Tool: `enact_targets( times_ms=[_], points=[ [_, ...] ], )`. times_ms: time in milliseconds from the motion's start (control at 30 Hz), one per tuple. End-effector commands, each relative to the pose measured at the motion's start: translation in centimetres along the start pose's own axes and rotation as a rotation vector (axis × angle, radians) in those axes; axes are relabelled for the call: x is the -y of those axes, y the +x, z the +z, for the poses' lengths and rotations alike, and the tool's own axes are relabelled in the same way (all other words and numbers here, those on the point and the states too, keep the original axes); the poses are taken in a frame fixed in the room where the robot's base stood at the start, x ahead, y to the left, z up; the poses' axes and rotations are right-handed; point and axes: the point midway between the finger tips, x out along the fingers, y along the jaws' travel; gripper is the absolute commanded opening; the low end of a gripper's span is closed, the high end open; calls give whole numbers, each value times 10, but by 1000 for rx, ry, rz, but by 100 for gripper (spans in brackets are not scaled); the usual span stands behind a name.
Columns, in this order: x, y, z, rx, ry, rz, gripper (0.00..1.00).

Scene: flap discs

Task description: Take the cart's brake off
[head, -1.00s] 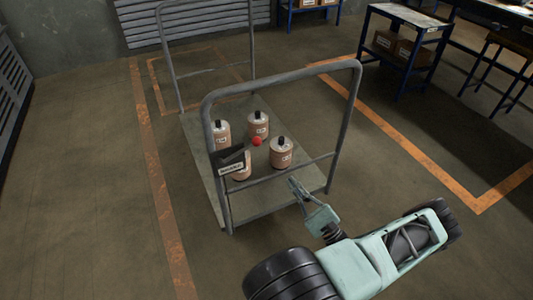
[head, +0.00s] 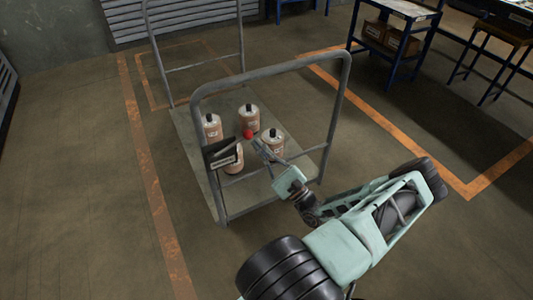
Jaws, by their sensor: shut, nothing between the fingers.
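The cart (head: 184,130) has a grey flat deck and tubular rails at both ends. On its near rail, at the left, sits a dark box with a pale label (head: 222,160). A lever with a red ball knob (head: 248,134) slants up and right from this box; I take it for the brake lever. My gripper (head: 259,146) is shut and empty, its fingertips just below and right of the red knob. I cannot tell whether they touch it.
Several brown, dark-capped containers (head: 249,118) stand on the deck behind the near rail. A blue-framed shelf cart (head: 395,35) stands at upper right. Orange lines (head: 155,190) mark the floor, and the floor left of the cart is clear.

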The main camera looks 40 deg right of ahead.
Motion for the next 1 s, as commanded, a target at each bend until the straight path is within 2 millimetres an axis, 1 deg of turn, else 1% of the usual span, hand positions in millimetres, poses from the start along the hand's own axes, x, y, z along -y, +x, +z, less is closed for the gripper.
enact_targets(
  times_ms=[100, 500, 1000],
  points=[
    [0, 3, 4, 0, 1, 0, 0],
    [0, 4, 4, -1, -3, 3, 0],
    [6, 11, 15, 0, -73, 50, 0]
  ],
)
